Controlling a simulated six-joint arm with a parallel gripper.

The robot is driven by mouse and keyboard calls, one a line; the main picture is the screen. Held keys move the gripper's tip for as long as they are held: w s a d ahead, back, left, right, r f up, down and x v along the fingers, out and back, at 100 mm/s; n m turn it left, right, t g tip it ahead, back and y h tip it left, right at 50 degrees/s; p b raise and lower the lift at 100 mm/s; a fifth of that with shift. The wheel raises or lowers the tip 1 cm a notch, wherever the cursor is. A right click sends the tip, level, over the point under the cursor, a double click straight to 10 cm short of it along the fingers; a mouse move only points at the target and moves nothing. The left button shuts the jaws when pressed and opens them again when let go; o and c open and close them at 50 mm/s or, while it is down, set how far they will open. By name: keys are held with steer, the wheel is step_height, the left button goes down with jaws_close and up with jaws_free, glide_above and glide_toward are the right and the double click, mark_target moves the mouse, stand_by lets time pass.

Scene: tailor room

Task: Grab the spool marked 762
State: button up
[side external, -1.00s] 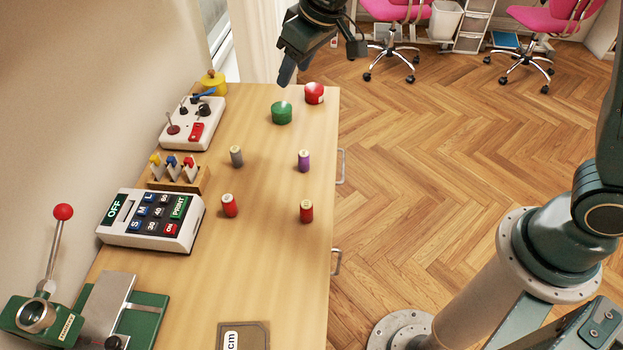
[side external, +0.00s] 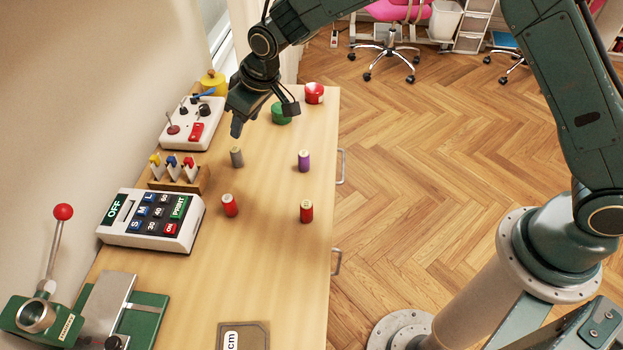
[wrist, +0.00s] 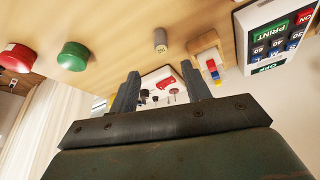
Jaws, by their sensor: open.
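Several thread spools stand upright on the wooden table. A grey spool (side external: 236,157) stands nearest my gripper; it also shows in the wrist view (wrist: 160,42), where the mark on its end is too small to read surely. A purple spool (side external: 303,161) stands to its right. Two red spools, a left one (side external: 230,206) and a right one (side external: 306,211), stand nearer the camera. Their marks are unreadable. My gripper (side external: 237,131) is open and empty, above the table and just behind the grey spool. Its two fingers (wrist: 158,86) show apart in the wrist view.
A green round container (side external: 281,114) and a red one (side external: 314,93) stand at the far end. A white switch box (side external: 182,130), a wooden holder (side external: 190,184) and a button panel (side external: 150,222) line the left side.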

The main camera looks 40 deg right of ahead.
mark_target(235, 154)
steer(key=shift+x, duration=4.05)
steer(key=shift+f, duration=0.15)
steer(key=shift+x, duration=2.45)
steer(key=shift+w+a, duration=0.15)
steer(key=shift+w, duration=0.05)
steer(key=shift+c, duration=0.5)
jaws_close()
